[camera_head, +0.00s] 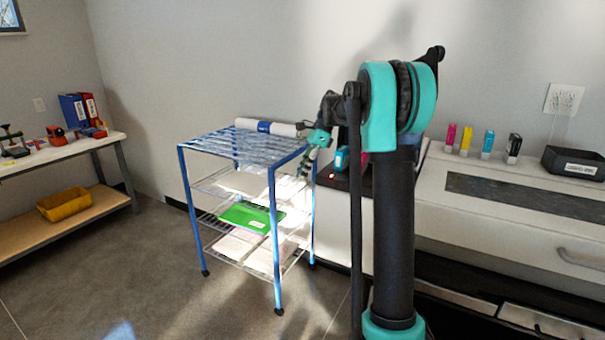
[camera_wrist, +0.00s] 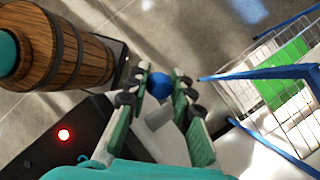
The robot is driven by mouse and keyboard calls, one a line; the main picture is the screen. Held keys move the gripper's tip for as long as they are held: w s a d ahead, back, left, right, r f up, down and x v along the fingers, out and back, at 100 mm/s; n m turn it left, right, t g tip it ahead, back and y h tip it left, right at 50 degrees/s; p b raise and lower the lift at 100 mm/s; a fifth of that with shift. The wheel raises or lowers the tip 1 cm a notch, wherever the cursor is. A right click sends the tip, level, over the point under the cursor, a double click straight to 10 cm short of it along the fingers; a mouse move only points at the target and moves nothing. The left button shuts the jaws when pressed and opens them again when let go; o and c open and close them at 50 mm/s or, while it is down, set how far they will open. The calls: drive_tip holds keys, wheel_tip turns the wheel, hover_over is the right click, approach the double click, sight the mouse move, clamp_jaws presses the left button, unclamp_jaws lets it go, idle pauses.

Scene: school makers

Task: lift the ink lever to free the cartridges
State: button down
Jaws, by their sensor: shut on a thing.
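In the wrist view a round blue knob (camera_wrist: 160,85) sits between the fingertips of my gripper (camera_wrist: 159,88), which is shut on it. A short grey piece (camera_wrist: 158,118) shows just below the knob and looks like part of the lever. In the head view my gripper (camera_head: 306,160) is at the left end of the wide white machine (camera_head: 450,190), beside the blue cart. The knob cannot be made out there. Pink (camera_head: 451,136), yellow (camera_head: 466,141), blue (camera_head: 487,145) and black (camera_head: 513,150) cartridges stand in a row on the machine. My arm hides the machine's left part.
A blue-framed wire cart (camera_head: 272,215) stands close left of my gripper, with a white roll (camera_head: 266,127) on top. A dark panel with a red light (camera_wrist: 64,134) and a wooden barrel-like thing (camera_wrist: 75,50) are near in the wrist view. A black bin (camera_head: 573,163) stands at right.

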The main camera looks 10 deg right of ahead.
drive_tip(key=c, duration=1.3)
unclamp_jaws()
drive_tip(key=v, duration=1.2)
drive_tip(key=shift+d, duration=0.1)
drive_tip(key=shift+s, duration=0.1)
